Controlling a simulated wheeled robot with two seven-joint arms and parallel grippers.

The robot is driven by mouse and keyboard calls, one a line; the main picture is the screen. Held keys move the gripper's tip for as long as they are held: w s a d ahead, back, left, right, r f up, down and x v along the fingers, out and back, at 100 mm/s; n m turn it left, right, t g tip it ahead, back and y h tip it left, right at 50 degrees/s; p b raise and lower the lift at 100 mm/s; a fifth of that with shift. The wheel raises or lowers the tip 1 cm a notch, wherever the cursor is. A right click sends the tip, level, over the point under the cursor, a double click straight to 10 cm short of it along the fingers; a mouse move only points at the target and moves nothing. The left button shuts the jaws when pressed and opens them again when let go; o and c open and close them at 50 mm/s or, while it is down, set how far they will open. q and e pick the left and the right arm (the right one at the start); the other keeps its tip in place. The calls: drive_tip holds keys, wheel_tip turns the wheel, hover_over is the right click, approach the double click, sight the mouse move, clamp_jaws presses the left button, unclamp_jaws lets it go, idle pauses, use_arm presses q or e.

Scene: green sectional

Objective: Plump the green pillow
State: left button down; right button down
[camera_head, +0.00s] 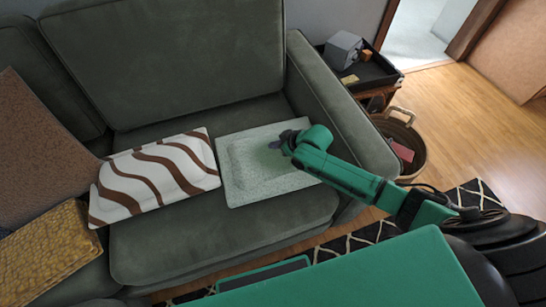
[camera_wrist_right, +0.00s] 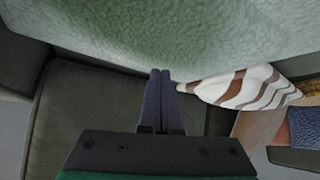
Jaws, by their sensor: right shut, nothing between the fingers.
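The pale green pillow (camera_head: 250,180) lies flat on the right seat of the sofa, with a slightly raised middle. My right gripper (camera_head: 275,145) is over its upper right part, with its fingers pointing left; the forearm hides part of the pillow's right side. In the right wrist view the pillow (camera_wrist_right: 165,30) fills the top. The two dark fingers (camera_wrist_right: 160,76) are closed together with nothing between them, and their tips reach the pillow's edge in the picture. I cannot tell whether they touch it. My left gripper is not in view.
A brown-and-white wavy pillow (camera_head: 155,175) lies left of the green one on the green sofa (camera_head: 225,230). A brown cushion (camera_head: 40,155) and a yellow one (camera_head: 45,255) are farther left. The sofa's armrest (camera_head: 335,105), a dark tray (camera_head: 370,72) and a basket (camera_head: 410,135) are at right.

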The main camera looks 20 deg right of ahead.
drive_tip(key=shift+s+f, duration=0.25)
drive_tip(key=shift+f, duration=0.1)
idle(0.6)
drive_tip(key=shift+w+r+p, duration=0.15)
drive_tip(key=shift+r+p, duration=0.65)
drive_tip(key=shift+p, duration=0.3)
drive_tip(key=shift+w, duration=0.1)
drive_tip(key=shift+f+b, duration=0.2)
drive_tip(key=shift+b, duration=0.15)
drive_tip(key=shift+f+b, duration=0.3)
drive_tip(key=shift+f, duration=0.1)
drive_tip(key=shift+r, duration=0.1)
drive_tip(key=shift+s+f, duration=0.2)
